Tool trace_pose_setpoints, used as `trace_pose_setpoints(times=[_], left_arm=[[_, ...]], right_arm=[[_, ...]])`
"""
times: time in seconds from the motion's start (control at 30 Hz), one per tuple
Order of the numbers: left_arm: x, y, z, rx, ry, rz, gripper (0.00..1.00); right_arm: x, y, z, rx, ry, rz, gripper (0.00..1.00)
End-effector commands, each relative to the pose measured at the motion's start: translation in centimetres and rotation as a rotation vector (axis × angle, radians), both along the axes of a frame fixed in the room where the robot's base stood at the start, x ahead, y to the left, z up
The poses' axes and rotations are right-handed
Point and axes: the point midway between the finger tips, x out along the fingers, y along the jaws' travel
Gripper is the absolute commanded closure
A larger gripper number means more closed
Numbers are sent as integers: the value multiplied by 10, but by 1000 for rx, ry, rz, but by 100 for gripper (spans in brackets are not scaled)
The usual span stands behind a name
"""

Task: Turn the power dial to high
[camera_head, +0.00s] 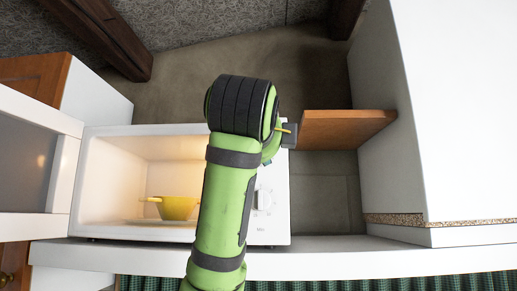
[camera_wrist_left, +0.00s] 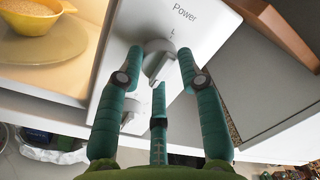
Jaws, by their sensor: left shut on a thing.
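The power dial (camera_wrist_left: 157,60) is a light grey knob on the white microwave panel, under the word "Power" in the left wrist view. A small mark sits just above it; which setting the dial points to is not clear. My left gripper (camera_wrist_left: 161,68) has its three green fingers around the dial and is shut on it. A second dial (camera_wrist_left: 133,114) is lower on the panel, partly behind a finger; it also shows in the head view (camera_head: 265,200). In the head view my green arm covers the power dial and the gripper's fingers. My right gripper is not in view.
The microwave (camera_head: 268,232) stands open and lit, with a yellow bowl (camera_head: 176,207) on a plate inside. Its door (camera_head: 62,173) is swung out at left. A wooden panel (camera_head: 345,128) and a white cabinet wall (camera_head: 400,125) stand to the right, past a gap.

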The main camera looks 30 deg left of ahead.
Motion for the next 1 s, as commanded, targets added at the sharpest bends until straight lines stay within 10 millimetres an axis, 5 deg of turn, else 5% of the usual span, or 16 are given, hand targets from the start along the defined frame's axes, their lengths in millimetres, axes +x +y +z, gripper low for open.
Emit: trace_pose_setpoints(times=[0.47,0.5,0.53,1.0], left_arm=[[0,0,1,14,4,-1,96],[0,0,1,14,4,-1,47],[0,0,1,14,4,-1,39],[-10,-6,0,12,3,-1,39]], right_arm=[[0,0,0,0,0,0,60],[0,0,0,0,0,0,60],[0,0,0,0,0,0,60],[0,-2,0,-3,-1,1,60]])
